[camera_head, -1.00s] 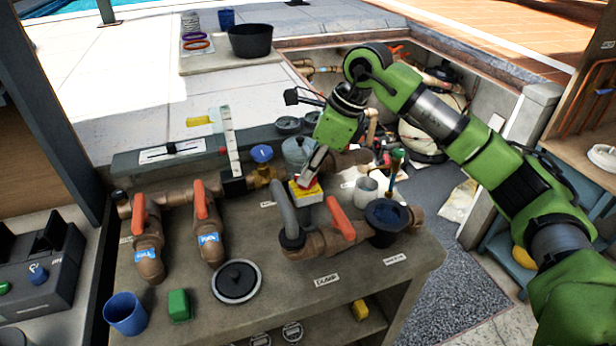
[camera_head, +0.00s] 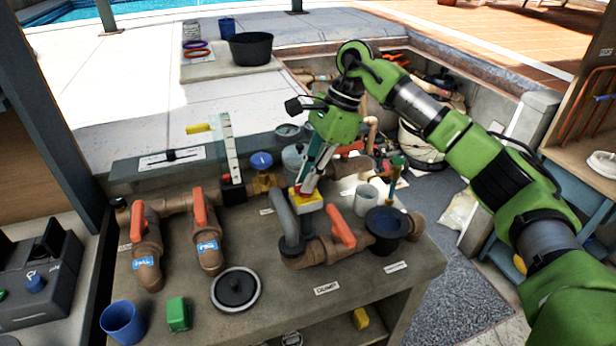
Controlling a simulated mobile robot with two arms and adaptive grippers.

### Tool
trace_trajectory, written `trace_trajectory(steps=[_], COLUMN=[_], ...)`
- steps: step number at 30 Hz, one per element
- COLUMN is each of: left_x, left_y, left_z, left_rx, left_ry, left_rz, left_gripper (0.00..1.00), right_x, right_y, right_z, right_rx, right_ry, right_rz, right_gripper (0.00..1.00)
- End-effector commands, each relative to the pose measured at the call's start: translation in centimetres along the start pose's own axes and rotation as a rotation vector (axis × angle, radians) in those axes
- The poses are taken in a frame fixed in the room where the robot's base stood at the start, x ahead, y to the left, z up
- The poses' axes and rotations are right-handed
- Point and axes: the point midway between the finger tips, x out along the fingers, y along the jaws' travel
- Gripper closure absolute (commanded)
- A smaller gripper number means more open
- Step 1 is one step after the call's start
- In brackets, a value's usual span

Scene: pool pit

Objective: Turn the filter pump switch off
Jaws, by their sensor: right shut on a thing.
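A yellow switch box (camera_head: 306,204) with a red knob on top stands on the grey bench, behind the grey curved pipe. My right gripper (camera_head: 307,184) comes down on it from above and is shut on the red knob, which its fingers mostly hide. The knob's exact angle cannot be told. A dark control box (camera_head: 42,283) with a blue knob and a green part sits at the lower left, away from the gripper. No label that I can read tells which one is the filter pump switch. My left gripper is out of view.
Brown pipes with orange-red handles (camera_head: 340,226) stand close in front of the yellow box. A dark blue-black cup (camera_head: 386,228) and a white cup (camera_head: 366,199) are to its right. A blue cup (camera_head: 123,322) and green block (camera_head: 178,314) stand at the bench's front left.

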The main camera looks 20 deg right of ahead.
Motion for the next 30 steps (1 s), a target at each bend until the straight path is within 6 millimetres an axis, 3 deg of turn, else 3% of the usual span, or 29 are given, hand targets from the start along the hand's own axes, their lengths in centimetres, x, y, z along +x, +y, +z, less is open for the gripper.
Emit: trace_trajectory(steps=[11, 12, 13, 14, 25, 30], left_x=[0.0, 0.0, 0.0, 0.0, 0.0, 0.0], left_y=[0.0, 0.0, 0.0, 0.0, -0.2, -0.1], left_z=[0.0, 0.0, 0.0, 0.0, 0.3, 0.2], left_rx=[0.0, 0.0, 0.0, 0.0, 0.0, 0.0], left_ry=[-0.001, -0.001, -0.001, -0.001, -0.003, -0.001], left_rz=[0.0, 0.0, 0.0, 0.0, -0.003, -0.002], left_gripper=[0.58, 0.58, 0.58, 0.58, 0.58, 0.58], right_x=[-0.1, -0.1, 0.0, 0.0, -0.3, -2.6], right_y=[0.0, 0.0, 0.0, 0.0, 0.0, -0.1], right_z=[0.0, 0.0, 0.0, 0.0, 0.0, 0.1], right_rx=[-0.006, -0.006, -0.005, -0.005, -0.004, -0.004], right_ry=[0.001, 0.001, 0.001, 0.001, 0.0, -0.001], right_rz=[-0.001, -0.001, -0.001, -0.001, -0.001, -0.003], right_gripper=[1.0, 0.81, 0.73, 0.72, 0.72, 0.72])
